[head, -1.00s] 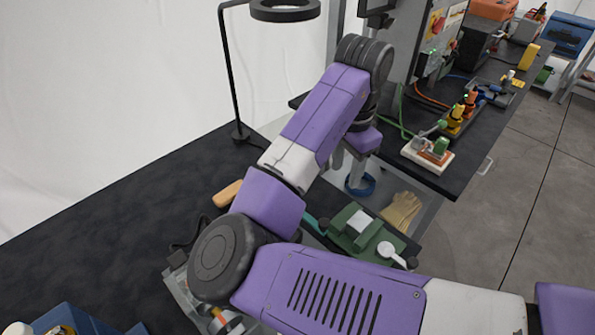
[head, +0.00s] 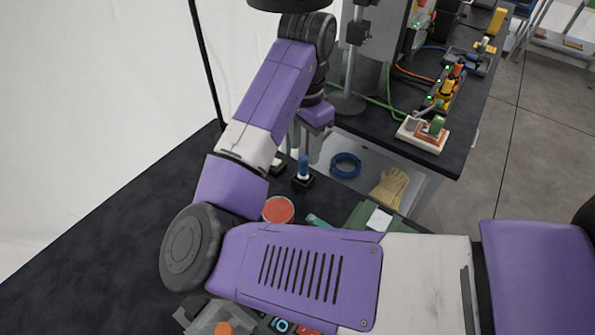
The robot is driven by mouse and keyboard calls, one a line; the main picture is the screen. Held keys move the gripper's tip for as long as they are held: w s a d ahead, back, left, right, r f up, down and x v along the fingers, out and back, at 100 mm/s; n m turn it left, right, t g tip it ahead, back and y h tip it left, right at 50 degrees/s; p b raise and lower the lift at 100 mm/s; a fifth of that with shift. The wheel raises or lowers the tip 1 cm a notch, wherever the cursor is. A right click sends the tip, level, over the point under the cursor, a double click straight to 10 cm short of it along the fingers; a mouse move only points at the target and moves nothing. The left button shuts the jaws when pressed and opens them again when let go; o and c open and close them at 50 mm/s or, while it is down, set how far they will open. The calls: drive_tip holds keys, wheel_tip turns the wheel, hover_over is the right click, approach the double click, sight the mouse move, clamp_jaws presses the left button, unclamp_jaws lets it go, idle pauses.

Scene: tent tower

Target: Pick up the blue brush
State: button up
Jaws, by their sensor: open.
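A small blue upright thing (head: 304,166) with a white lower part stands in a black square base on the dark bench. It may be the blue brush, but it is too small to tell for sure. My gripper (head: 307,149) points down just above and beside it, with its grey fingers apart. It holds nothing that I can see. I cannot tell whether the fingers touch the blue thing. My purple and white arm hides much of the bench.
A red round dish (head: 279,209) and a green case (head: 372,217) lie near my arm. A blue coil (head: 345,165) and tan glove (head: 390,188) are to the right, below the second dark bench (head: 455,150). A black lamp post (head: 204,65) rises at the left.

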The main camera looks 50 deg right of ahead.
sight(304, 166)
wheel_tip(304, 166, down, 7)
drive_tip(key=shift+a+r+p, duration=0.1)
drive_tip(key=shift+p, duration=0.2)
clamp_jaws()
